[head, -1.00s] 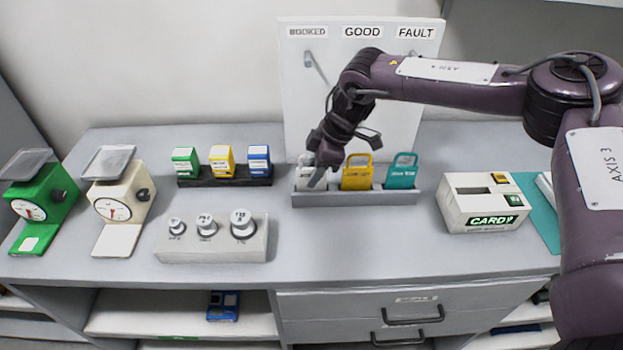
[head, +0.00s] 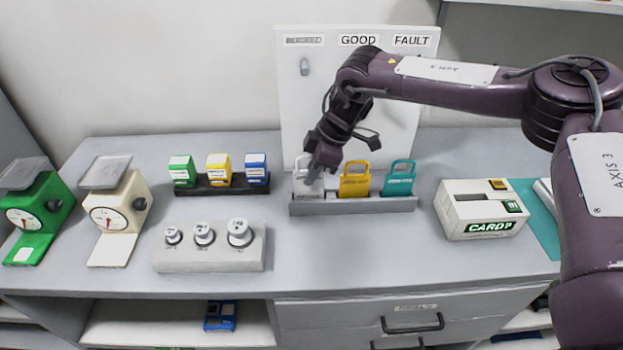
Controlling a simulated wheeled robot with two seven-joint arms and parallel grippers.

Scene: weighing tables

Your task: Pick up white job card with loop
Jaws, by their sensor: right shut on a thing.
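The white job card with loop (head: 301,187) stands at the left end of a grey rack (head: 350,206). My right gripper (head: 318,172) is at the card's upper part and shut on it; the fingers and wrist hide part of the card and its loop. The card still appears to be in the rack. A yellow card (head: 354,181) and a teal card (head: 399,179) with loops stand to its right in the same rack. My left gripper is not in view.
A board with BOOKED, GOOD and FAULT labels (head: 400,80) stands behind the rack. A card box (head: 480,208) is at right, a weight block (head: 210,255) at front left, small coloured boxes (head: 219,170) behind it, and two scales (head: 110,215) at far left.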

